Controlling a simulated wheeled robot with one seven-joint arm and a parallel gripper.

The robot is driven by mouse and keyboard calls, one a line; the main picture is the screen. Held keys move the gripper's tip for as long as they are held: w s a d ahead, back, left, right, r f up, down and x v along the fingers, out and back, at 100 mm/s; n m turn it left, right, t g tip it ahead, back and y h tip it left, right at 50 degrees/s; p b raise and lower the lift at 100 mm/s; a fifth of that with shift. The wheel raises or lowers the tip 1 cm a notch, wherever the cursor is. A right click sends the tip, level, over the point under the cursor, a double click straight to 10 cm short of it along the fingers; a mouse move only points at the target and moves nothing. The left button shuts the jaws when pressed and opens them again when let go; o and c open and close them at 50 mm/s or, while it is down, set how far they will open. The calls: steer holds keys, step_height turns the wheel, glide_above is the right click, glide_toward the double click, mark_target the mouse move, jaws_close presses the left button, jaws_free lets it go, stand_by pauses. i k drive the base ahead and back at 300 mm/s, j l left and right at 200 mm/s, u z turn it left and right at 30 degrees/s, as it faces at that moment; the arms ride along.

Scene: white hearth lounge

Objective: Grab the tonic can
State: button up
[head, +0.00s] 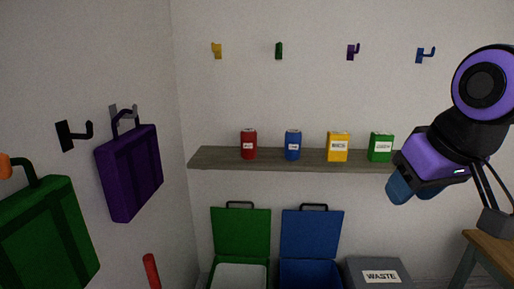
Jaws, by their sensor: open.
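Two cans stand upright on the wall shelf (222,160): a red can (249,144) and, to its right, a blue can (293,145). Each has a small white label, too small to read, so I cannot tell which is the tonic can. My gripper (400,189) is at the right, with blue fingers pointing down and left. It appears in front of the shelf's right end, well to the right of both cans. It is open, with nothing seen in it.
A yellow box (338,147) and a green box (381,147) stand right of the cans. Below are open green (241,232) and blue (312,234) bins and a grey waste bin (380,275). Purple (129,172) and green (45,235) bags hang left. A wooden table (490,246) is lower right.

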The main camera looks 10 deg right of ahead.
mark_target(293, 137)
steer(key=i+l+z, duration=0.15)
steer(key=i, duration=0.95)
